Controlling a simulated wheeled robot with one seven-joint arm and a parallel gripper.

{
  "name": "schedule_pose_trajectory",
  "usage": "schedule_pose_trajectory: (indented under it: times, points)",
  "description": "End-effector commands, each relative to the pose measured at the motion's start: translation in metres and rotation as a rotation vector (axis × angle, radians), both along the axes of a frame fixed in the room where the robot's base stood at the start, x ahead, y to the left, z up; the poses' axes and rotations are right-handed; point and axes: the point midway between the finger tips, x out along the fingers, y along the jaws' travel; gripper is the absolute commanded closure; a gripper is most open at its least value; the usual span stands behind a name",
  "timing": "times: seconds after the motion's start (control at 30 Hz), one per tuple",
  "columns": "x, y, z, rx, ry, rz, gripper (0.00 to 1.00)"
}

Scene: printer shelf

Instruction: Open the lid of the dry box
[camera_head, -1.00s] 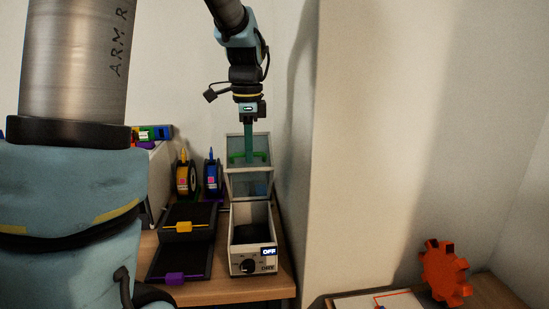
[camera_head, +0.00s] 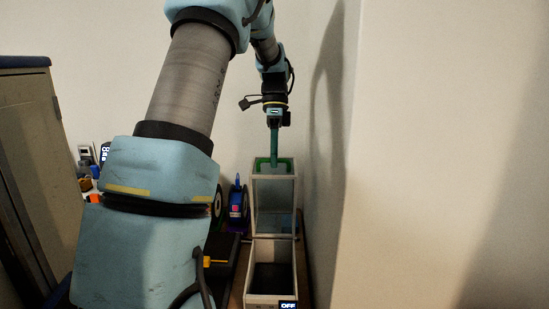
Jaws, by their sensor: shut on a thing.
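The dry box (camera_head: 271,282) is a light, open-topped container with a dark inside, at the bottom of the head view. Its lid (camera_head: 275,205), a pale frame with clear panels, stands raised at the back of the box, so the opening is uncovered. A green handle (camera_head: 262,162) shows at the top end of the lid. My gripper (camera_head: 274,160) reaches down from above with its teal fingers at this handle and is shut on it; the fingers hide part of the handle. A small "OFF" display (camera_head: 288,304) on the box front is cut by the frame edge.
A blue spool (camera_head: 237,203) stands left of the lid. A dark tray with a yellow handle (camera_head: 214,262) lies left of the box, partly behind my arm. A wall (camera_head: 325,160) rises close on the right. A cabinet (camera_head: 30,170) is at far left.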

Motion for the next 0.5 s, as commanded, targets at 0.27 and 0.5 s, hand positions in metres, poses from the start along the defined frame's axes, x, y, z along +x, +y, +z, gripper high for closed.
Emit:
schedule_pose_trajectory:
  times: [0.27, 0.5]
  points:
    - [0.0006, 0.0007, -0.0029, 0.003, 0.007, 0.001, 1.0]
    - [0.0005, 0.0006, -0.0025, 0.003, 0.007, 0.0, 0.73]
